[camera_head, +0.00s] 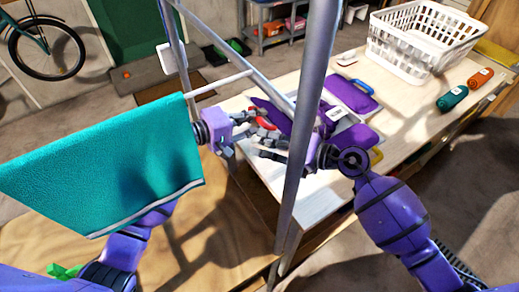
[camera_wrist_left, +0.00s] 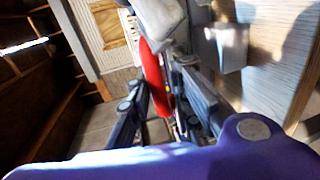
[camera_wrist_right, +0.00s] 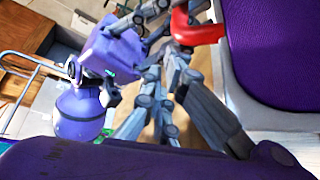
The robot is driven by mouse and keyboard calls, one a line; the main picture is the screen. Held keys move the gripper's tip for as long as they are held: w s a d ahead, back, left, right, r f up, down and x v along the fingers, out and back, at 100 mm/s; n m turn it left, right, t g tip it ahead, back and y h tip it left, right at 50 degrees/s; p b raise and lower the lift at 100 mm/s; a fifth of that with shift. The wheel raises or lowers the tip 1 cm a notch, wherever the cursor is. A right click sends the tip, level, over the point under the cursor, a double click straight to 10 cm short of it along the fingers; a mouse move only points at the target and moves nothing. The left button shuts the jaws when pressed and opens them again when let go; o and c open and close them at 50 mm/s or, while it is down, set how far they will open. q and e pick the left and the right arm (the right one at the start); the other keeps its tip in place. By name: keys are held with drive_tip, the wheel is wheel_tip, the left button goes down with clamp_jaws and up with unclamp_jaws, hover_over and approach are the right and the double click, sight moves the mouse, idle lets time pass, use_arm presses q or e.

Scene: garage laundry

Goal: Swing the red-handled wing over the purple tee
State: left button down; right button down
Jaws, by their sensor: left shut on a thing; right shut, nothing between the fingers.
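The purple tee (camera_head: 350,95) lies on the pale folding board on the table, with purple cloth on several panels; rack bars hide part of it. It fills the upper right of the right wrist view (camera_wrist_right: 282,52). The red handle (camera_wrist_left: 154,75) of the wing is at my left gripper (camera_head: 248,128), which is shut on it. The handle also shows in the right wrist view (camera_wrist_right: 197,32). My right gripper (camera_head: 268,144) is shut and empty, just right of the left gripper and close to the handle. The wing itself is largely hidden by the grippers.
A metal rack post (camera_head: 304,125) stands between the camera and the board. A teal towel (camera_head: 105,165) hangs at left. A white basket (camera_head: 420,42), a green roll (camera_head: 452,98) and an orange roll (camera_head: 480,78) are on the table's far right. Bare tabletop shows before the basket.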

use_arm(q)
drive_tip(key=shift+w+a+r, duration=0.2)
drive_tip(key=shift+w+r, duration=0.2)
drive_tip(key=shift+r, duration=0.25)
use_arm(e)
drive_tip(key=shift+w+r, duration=0.1)
drive_tip(key=shift+r, duration=0.05)
drive_tip(key=shift+w+d+r, duration=0.55)
drive_tip(key=shift+d+r, duration=0.05)
drive_tip(key=shift+r, duration=0.25)
use_arm(q)
drive_tip(key=c, duration=1.7)
unclamp_jaws()
drive_tip(key=shift+s+f, duration=0.1)
drive_tip(key=shift+f, duration=0.1)
use_arm(e)
drive_tip(key=shift+d, duration=0.1)
use_arm(q)
drive_tip(key=shift+f, duration=0.1)
drive_tip(key=shift+a+f, duration=0.1)
drive_tip(key=shift+f, duration=0.2)
use_arm(e)
drive_tip(key=shift+a+f, duration=0.2)
drive_tip(key=shift+f, duration=0.05)
